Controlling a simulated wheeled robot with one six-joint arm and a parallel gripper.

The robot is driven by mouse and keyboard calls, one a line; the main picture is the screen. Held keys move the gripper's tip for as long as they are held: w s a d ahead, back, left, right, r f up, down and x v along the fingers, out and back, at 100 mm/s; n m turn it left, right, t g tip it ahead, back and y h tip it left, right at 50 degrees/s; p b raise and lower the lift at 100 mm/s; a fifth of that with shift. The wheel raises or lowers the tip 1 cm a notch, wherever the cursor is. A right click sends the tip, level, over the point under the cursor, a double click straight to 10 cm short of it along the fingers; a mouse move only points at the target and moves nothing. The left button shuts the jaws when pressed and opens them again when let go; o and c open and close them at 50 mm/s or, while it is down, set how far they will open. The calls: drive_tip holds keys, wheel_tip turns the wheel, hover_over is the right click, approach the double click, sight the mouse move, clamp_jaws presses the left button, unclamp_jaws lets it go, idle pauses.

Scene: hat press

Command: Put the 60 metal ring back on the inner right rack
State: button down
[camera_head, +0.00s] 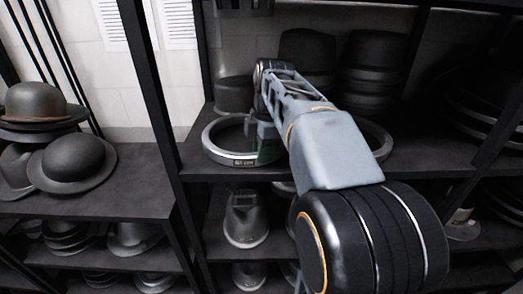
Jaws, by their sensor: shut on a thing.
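My arm hides the ring's right part. A curved metal rim (377,142) shows right of the arm; I cannot tell whether it belongs to this ring or another. The number on the label is not readable.
Dark hat blocks (372,65) stand at the back of the same shelf, with a low one (235,95) behind the ring. A black upright post (150,80) is close on the left. More blocks (245,220) fill the shelf below. Hats (72,162) sit on the left rack.

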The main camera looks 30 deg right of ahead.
drive_tip(key=shift+w, duration=0.15)
drive_tip(key=shift+f, duration=0.1)
drive_tip(key=shift+f, duration=0.1)
drive_tip(key=c, duration=1)
unclamp_jaws()
drive_tip(key=r, duration=0.4)
drive_tip(key=d+r, duration=0.1)
drive_tip(key=r, duration=0.7)
drive_tip(key=shift+s+d, duration=0.2)
drive_tip(key=shift+s, duration=0.05)
drive_tip(key=shift+r, duration=0.1)
drive_tip(key=shift+s, duration=0.1)
